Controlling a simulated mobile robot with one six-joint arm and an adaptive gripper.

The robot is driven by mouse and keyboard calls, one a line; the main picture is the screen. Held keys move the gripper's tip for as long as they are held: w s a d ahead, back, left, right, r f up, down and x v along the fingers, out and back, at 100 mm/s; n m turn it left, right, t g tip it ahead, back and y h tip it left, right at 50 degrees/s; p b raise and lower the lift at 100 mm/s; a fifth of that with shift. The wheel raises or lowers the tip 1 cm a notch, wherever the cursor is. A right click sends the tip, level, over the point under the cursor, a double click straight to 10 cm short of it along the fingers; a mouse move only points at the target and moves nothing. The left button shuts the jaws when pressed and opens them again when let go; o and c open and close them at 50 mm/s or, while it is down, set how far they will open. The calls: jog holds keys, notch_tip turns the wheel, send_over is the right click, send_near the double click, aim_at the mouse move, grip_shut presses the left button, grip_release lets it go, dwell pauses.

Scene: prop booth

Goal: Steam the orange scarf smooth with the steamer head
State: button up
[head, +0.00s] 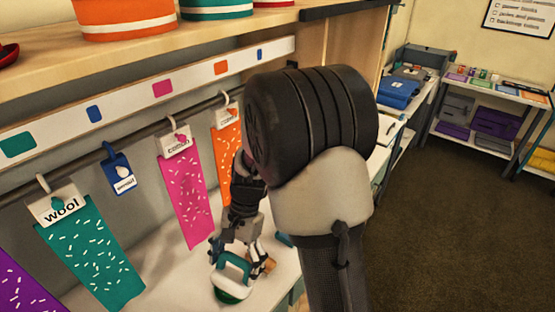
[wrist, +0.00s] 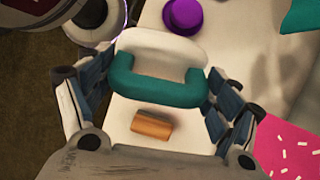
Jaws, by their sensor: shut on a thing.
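The orange scarf (head: 228,150) with white flecks hangs from a clip on the rail in the head view, its right and lower parts hidden by my arm. My gripper (head: 236,252) is low over the white counter, in front of and below the scarf. It is shut on a white and teal steamer head (head: 232,275). In the wrist view the gripper (wrist: 157,80) has its fingers on both sides of the steamer head's teal handle (wrist: 158,90). The scarf cannot be made out in the wrist view.
Pink (head: 188,200), teal (head: 90,255) and purple (head: 25,290) scarves hang to the left, with a blue tag (head: 122,175) between. An orange-brown block (wrist: 151,124) and a purple knob (wrist: 184,15) show in the wrist view. A wooden shelf (head: 150,52) runs above. Open floor (head: 460,220) lies right.

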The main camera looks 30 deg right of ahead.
aim_at(225, 252)
jog(key=w+r+m+t+y, duration=0.1)
jog(key=m, duration=0.1)
jog(key=r+m+t+y, duration=0.1)
jog(key=m+y, duration=0.1)
jog(key=m, duration=0.1)
jog(key=w+d+r+m+t+y, duration=0.1)
jog(key=r+m+y, duration=0.1)
jog(key=shift+w+r+m+t, duration=0.1)
jog(key=shift+w+m+t, duration=0.2)
jog(key=w+d+r+m+t+h, duration=0.2)
jog(key=w+d+r+m+t, duration=0.2)
jog(key=d+r+m+t, duration=0.3)
jog(key=w+d+r+m+t+h, duration=0.1)
jog(key=w+d+r+m+t, duration=0.35)
jog(key=d+r+t, duration=0.4)
jog(key=shift+w+a+f+g, duration=0.65)
jog(key=shift+w+f, duration=0.15)
jog(key=shift+w, duration=2.2)
notch_tip(225, 252, down, 19)
jog(key=b, duration=1)
jog(key=shift+m+b, duration=0.35)
jog(key=shift+b, duration=0.05)
jog(key=shift+s+d, duration=0.1)
jog(key=shift+s, duration=0.05)
